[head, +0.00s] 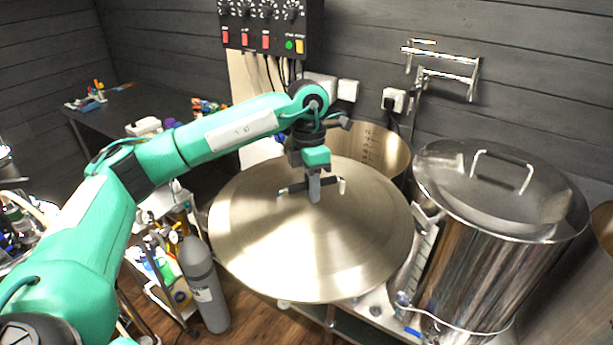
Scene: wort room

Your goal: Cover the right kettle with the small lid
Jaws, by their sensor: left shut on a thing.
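My left gripper (314,188) is shut on the handle of a wide round steel lid (270,245). The lid is in the air near the middle of the head view, slightly tilted. An open steel kettle (380,143) with volume marks inside stands behind the lid, which hides its lower part. To its right, a large shiny kettle (480,265) has a lid (465,165) with a raised bar handle on top. The held lid is left of this kettle and in front of the open one. My right gripper is not in view.
A control box (270,25) with switches and cables hangs on the back wall. A grey gas cylinder (204,285) and a cluttered white cart (160,275) stand at the lower left. A dark table (125,110) is at the back left. Another steel vessel (603,222) shows at the right edge.

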